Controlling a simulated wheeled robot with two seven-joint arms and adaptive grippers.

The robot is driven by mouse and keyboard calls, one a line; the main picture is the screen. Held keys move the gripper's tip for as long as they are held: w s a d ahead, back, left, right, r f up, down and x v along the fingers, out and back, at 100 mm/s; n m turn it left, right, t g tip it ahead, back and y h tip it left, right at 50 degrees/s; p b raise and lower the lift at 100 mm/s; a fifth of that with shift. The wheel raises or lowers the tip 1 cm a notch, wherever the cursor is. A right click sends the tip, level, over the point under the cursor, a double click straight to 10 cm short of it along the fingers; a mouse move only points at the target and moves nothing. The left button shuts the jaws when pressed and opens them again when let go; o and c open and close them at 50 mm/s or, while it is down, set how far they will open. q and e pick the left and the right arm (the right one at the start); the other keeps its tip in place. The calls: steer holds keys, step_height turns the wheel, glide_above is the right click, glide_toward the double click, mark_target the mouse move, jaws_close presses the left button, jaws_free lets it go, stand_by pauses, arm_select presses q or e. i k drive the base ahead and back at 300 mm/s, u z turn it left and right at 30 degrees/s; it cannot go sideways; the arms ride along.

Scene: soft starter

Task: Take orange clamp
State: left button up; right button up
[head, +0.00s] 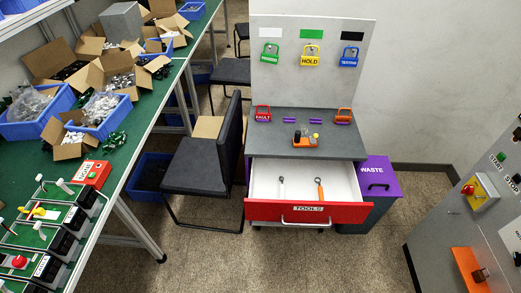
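No part labelled as a clamp is readable, and several orange things show. On the grey top of the drawer cabinet (350,150) sits a small orange piece with black upright parts (305,141). An orange tag-like piece (343,116) stands at the right of that top. In the open drawer marked TOOLS (265,210) lie a tool with an orange handle (320,191) and a grey tool (281,186). An orange plate with a metal fitting (468,266) is on the grey panel at the lower right. Neither gripper is in view.
A green workbench (150,110) with blue bins and cardboard boxes runs along the left. A black chair (203,165) stands beside the cabinet. A purple WASTE bin (378,180) stands right of it. Floor (310,262) before the drawer is clear.

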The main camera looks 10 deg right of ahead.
mark_target(297, 141)
steer(key=u, duration=0.85)
steer(key=i, duration=1.3)
steer(key=z, duration=0.15)
